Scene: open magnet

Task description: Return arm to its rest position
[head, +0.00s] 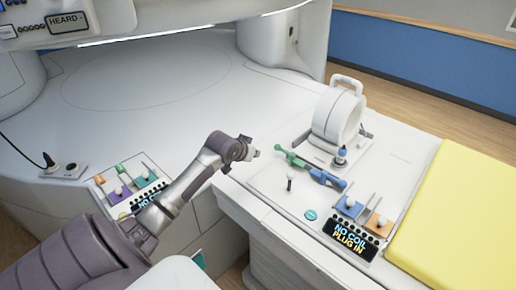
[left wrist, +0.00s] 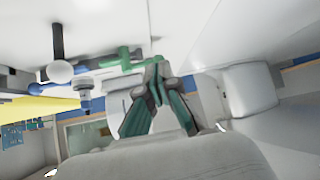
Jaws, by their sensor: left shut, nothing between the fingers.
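My left arm comes in from the lower left in the head view. Its gripper (head: 251,152) is over the near left edge of the white patient table, left of the green and blue handle piece (head: 307,168). In the left wrist view the left gripper's fingers (left wrist: 157,82) are shut with nothing between them. The green piece (left wrist: 124,60) shows just beyond the fingers there; whether they touch it I cannot tell. My right gripper is not in view.
A white ring-shaped coil (head: 338,115) stands on the table (head: 275,205). A "NO COIL PLUG IN" display (head: 350,240) and a yellow pad (head: 445,215) are at the right. A second panel with colored plugs (head: 122,190) lies behind my arm. The broad white magnet surface (head: 150,75) is clear.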

